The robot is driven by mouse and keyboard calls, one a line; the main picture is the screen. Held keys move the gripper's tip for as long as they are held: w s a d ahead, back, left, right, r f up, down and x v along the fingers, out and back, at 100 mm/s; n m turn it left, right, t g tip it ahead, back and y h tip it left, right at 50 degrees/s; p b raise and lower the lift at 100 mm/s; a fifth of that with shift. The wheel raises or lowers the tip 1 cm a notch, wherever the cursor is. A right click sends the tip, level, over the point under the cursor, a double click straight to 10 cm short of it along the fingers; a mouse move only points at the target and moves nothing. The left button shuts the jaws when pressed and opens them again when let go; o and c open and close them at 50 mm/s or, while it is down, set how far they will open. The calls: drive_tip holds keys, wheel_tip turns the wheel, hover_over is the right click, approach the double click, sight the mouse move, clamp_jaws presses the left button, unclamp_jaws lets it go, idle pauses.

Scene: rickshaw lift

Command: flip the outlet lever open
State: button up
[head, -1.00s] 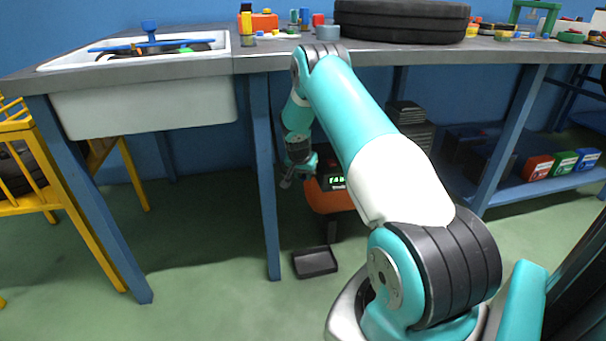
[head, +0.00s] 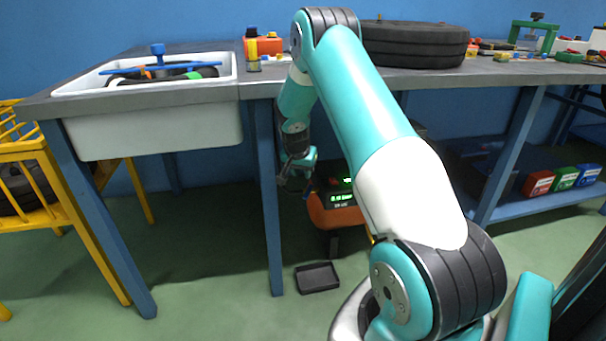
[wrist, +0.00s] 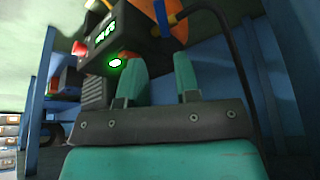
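An orange and black compressor (head: 338,215) stands on the floor under the bench, with a lit green display. In the wrist view its dark panel (wrist: 103,38) shows a red knob (wrist: 80,48) and a glowing green button (wrist: 115,63). A small yellow piece (wrist: 172,17) sits beside a blue part near the top; it may be the outlet lever, but I cannot tell its position clearly. My gripper (wrist: 160,72) is open and empty, its two teal fingers apart, below the yellow piece in the picture. In the head view my gripper (head: 297,178) is left of the compressor.
A blue bench leg (head: 268,200) stands just left of my gripper. A black tray (head: 317,277) lies on the floor. A dark hose (wrist: 238,60) curves at the right in the wrist view.

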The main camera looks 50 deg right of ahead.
sight(308, 192)
drive_tip(key=c, duration=0.3)
drive_tip(key=s+d+f+t, duration=0.1)
drive_tip(key=s, duration=0.1)
drive_tip(key=s+d+f+n+t+y+p, duration=0.1)
drive_tip(key=s+t, duration=0.1)
drive_tip(key=s+d+f+t+y+p, duration=0.1)
drive_tip(key=s+f, duration=0.1)
drive_tip(key=shift+d, duration=0.35)
clamp_jaws()
drive_tip(key=w+d+f+t+b, duration=0.1)
drive_tip(key=w+f+b, duration=0.2)
drive_tip(key=w+f, duration=0.2)
wheel_tip(308, 192, down, 3)
drive_tip(key=shift+d+r, duration=0.1)
drive_tip(key=shift+d, duration=0.25)
drive_tip(key=shift+w, duration=0.1)
